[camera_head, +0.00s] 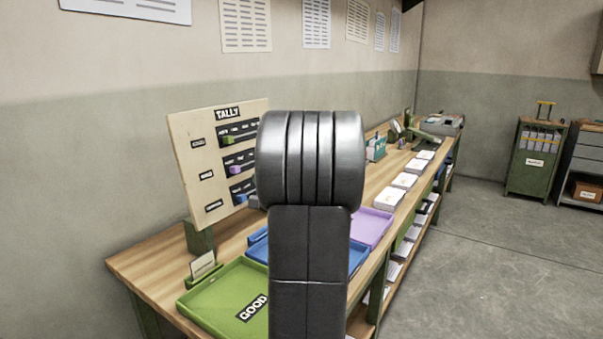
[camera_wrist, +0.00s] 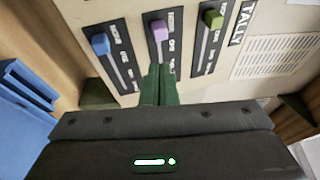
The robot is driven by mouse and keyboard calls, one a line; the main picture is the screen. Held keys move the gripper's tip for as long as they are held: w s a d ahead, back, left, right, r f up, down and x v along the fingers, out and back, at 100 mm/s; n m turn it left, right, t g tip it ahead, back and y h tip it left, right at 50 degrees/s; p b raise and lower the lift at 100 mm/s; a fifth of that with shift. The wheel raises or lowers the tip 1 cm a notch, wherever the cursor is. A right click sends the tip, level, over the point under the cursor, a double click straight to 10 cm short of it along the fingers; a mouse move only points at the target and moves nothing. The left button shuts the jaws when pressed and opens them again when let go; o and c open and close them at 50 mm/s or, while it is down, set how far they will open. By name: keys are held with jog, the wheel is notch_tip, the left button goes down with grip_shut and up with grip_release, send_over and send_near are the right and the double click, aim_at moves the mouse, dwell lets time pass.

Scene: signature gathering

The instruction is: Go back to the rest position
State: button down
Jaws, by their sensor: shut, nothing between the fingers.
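My gripper (camera_wrist: 159,72) is shut and empty in the wrist view, its dark green fingers together. The fingertips are in front of the lower part of the middle slot of the tally board (camera_wrist: 277,28), apart from the purple slider knob (camera_wrist: 160,31) in the picture. A blue knob (camera_wrist: 101,44) and a green knob (camera_wrist: 213,19) sit on the slots either side. In the head view the board (camera_head: 187,152) leans upright on the bench, and my arm hides the gripper and part of the board.
A green tray marked GOOD (camera_head: 215,295), a blue tray (camera_head: 357,257) and a purple tray (camera_head: 372,226) lie on the wooden bench (camera_head: 150,262). Paper stacks (camera_head: 390,198) line its far part. The wall is close behind; the floor (camera_head: 500,260) at right is clear.

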jog(key=x, duration=0.6)
jog(key=shift+w+a+p, duration=0.15)
jog(key=shift+a+p, duration=0.3)
